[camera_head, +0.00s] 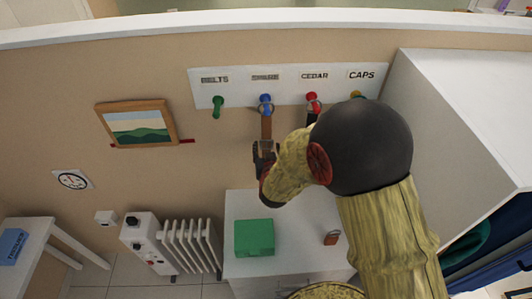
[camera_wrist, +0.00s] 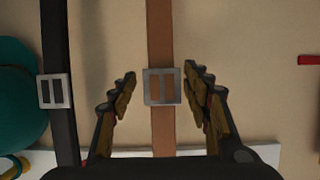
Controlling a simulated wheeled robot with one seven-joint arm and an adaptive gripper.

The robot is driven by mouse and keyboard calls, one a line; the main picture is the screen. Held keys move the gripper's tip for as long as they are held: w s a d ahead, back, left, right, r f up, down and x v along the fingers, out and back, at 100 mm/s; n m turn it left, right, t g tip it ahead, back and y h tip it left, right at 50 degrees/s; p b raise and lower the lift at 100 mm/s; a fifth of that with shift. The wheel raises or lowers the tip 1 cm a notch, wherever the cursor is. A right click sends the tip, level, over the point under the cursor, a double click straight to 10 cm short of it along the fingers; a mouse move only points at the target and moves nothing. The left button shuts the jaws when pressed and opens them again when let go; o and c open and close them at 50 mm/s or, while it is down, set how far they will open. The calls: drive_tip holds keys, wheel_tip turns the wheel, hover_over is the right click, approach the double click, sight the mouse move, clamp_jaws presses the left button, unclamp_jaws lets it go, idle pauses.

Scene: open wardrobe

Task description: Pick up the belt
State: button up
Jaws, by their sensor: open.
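A brown belt (camera_head: 266,126) hangs from the blue hook (camera_head: 265,103) on a white wall board. In the wrist view the brown belt (camera_wrist: 161,30) runs between my two fingers, with its silver square buckle (camera_wrist: 162,87) level with the fingertips. My gripper (camera_wrist: 160,72) is open, with a finger on each side of the belt and visible gaps between. In the head view my gripper (camera_head: 264,150) is at the lower part of the belt and hides its end. A black belt (camera_wrist: 55,30) with a silver buckle hangs to the left in the wrist view.
The labelled board (camera_head: 240,84) also carries a green hook (camera_head: 217,106) and a red hook (camera_head: 312,102). Below are a white cabinet top (camera_head: 285,206) with a green box (camera_head: 254,238) and a padlock (camera_head: 331,238). A radiator (camera_head: 190,245) stands left.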

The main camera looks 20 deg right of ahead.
sight(266, 147)
drive_tip(key=shift+x, duration=1.75)
drive_tip(key=shift+c, duration=0.6)
drive_tip(key=shift+a, duration=0.1)
clamp_jaws()
drive_tip(key=shift+r, duration=0.1)
